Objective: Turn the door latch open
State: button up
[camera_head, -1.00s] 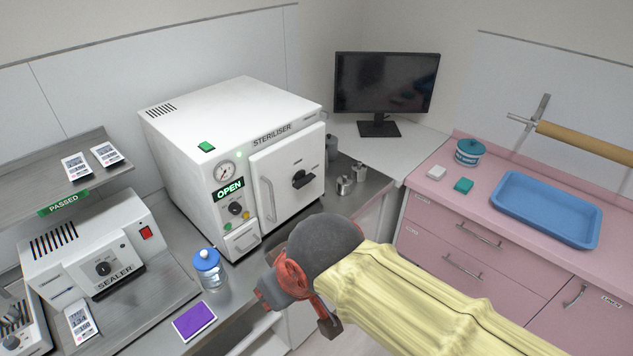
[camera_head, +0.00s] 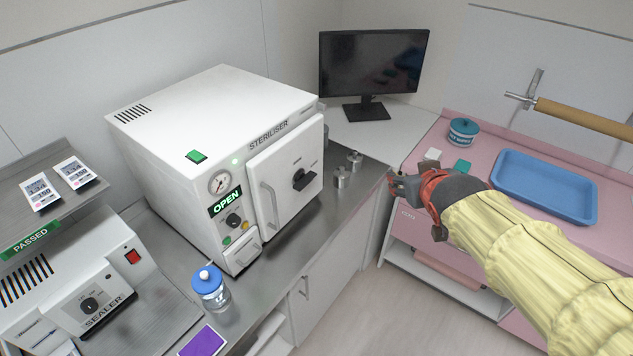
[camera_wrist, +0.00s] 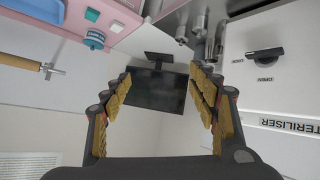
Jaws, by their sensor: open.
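The white steriliser (camera_head: 212,110) stands on the steel counter at the left, with a green OPEN display. Its door (camera_head: 290,175) looks closed in its frame and carries a black latch knob (camera_head: 304,179) and a vertical grey handle (camera_head: 269,206). In the wrist view the latch (camera_wrist: 265,54) shows at the upper right, beside small printed labels. My gripper (camera_head: 393,186) is to the right of the door, well apart from the latch. In the wrist view my gripper (camera_wrist: 160,97) has its yellow-padded fingers spread, with nothing between them.
Small metal canisters (camera_head: 342,177) stand on the counter right of the door. A blue-lidded jar (camera_head: 210,287) stands in front of the steriliser. A monitor (camera_head: 373,66) stands behind. A pink counter with a blue tray (camera_head: 545,187) is at the right. The space before the door is clear.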

jog(key=shift+o, duration=1.2)
jog(key=w+a+f+n+t+y, duration=0.1)
jog(key=w+f+n+t+y, duration=0.1)
jog(key=w, duration=0.7)
jog(key=shift+o, duration=1.2)
jog(key=w+a+f+n+t+y, duration=0.1)
jog(key=w+a+f+n+y, duration=0.1)
jog(key=w+a+f+y, duration=0.1)
jog(key=shift+w+a+f+y, duration=0.4)
jog(key=shift+w+a+y, duration=0.1)
jog(key=shift+w+a, duration=0.6)
jog(key=shift+o, duration=0.3)
jog(key=a+f+n+y, duration=0.2)
jog(key=a+f+y, duration=0.2)
jog(key=a, duration=0.1)
jog(key=shift+a+f+n, duration=0.2)
jog(key=shift+f+n, duration=0.2)
jog(key=n+g+y, duration=0.2)
jog(key=y, duration=0.3)
send_near(309, 182)
jog(key=w, duration=0.2)
jog(key=a, duration=0.2)
jog(key=shift+y, duration=0.3)
jog(key=b+x, duration=0.1)
jog(key=x, duration=0.5)
jog(key=shift+w+a+f+b, duration=0.1)
jog(key=shift+w+a+b, duration=0.1)
jog(key=shift+a+b, duration=0.1)
jog(key=shift+c, duration=0.8)
jog(key=c, duration=1)
